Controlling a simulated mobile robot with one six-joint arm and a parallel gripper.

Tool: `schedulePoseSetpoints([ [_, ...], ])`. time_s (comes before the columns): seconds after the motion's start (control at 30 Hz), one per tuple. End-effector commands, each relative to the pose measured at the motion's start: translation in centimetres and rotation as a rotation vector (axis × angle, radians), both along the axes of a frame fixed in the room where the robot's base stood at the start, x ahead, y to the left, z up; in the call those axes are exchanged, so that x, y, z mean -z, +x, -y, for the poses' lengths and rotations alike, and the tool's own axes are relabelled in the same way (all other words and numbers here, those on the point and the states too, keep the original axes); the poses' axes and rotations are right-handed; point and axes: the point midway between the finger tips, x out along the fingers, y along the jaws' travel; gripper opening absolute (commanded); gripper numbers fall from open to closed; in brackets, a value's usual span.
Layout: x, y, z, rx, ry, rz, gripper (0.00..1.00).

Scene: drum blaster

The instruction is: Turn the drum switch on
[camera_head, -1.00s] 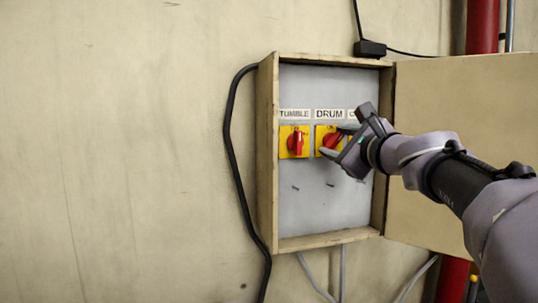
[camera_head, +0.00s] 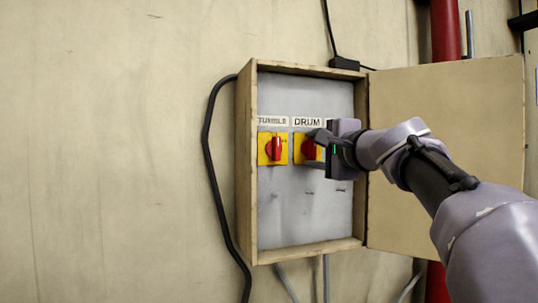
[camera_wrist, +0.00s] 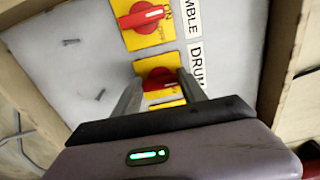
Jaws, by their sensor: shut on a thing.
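The drum switch (camera_head: 309,148) is a red knob on a yellow plate under the DRUM label (camera_head: 307,122), inside the open box. My gripper (camera_head: 314,149) reaches in from the right and is shut on this knob, one finger on each side. In the wrist view the drum switch (camera_wrist: 157,79) shows between the fingertips of my gripper (camera_wrist: 161,88). The fingers hide part of the knob and plate. The visible part of the knob looks about upright in the head view, much like the tumble knob.
The tumble switch (camera_head: 273,148), a red upright knob on yellow, sits just left of the drum switch. The box door (camera_head: 445,150) stands open at the right. A black cable (camera_head: 207,150) runs down outside the left.

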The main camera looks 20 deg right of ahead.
Motion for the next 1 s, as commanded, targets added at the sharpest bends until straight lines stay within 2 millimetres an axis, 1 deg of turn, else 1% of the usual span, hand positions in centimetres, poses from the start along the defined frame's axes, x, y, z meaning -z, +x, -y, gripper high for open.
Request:
schedulePoseSetpoints([
  [0.2, -0.15, -0.05, 0.00, 0.001, -0.032, 0.004, 0.09],
  [0.6, -0.24, -0.07, 0.00, 0.001, -0.038, 0.005, 0.09],
  [0.63, -0.24, -0.07, 0.00, 0.001, -0.038, 0.005, 0.53],
  [0.7, -0.22, -0.06, 0.00, 0.001, -0.037, 0.005, 0.67],
  [0.73, -0.20, -0.06, 0.00, 0.001, -0.037, 0.005, 0.71],
  [1.0, -0.10, -0.03, -0.01, 0.000, -0.035, 0.003, 0.71],
])
